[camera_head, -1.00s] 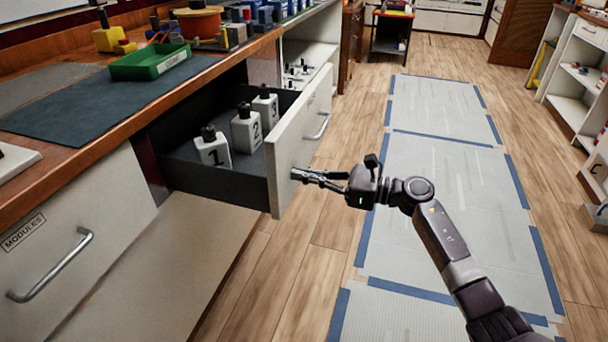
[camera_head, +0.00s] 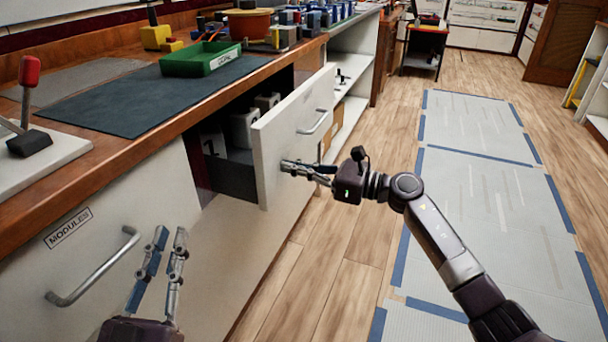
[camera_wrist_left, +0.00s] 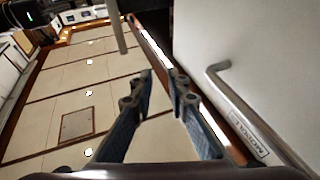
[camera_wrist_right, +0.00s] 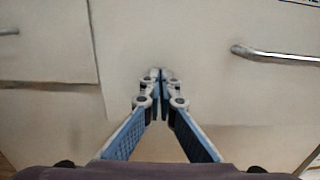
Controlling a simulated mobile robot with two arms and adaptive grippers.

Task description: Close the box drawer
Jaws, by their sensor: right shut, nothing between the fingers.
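The box drawer (camera_head: 265,165) stands partly open, its pale front panel out from the cabinet. In the right wrist view the closed tips (camera_wrist_right: 161,76) are at the pale panel, apart from the handle (camera_wrist_right: 280,53); contact is hard to tell. My left gripper (camera_head: 171,238) is open and empty, near the MODULES drawer.
The MODULES drawer handle (camera_head: 92,270) sticks out left of my left gripper. The counter (camera_head: 120,150) above holds a green tray (camera_head: 200,62) and a red-knobbed lever (camera_head: 30,110). Open shelves (camera_head: 350,75) stand beyond the drawer.

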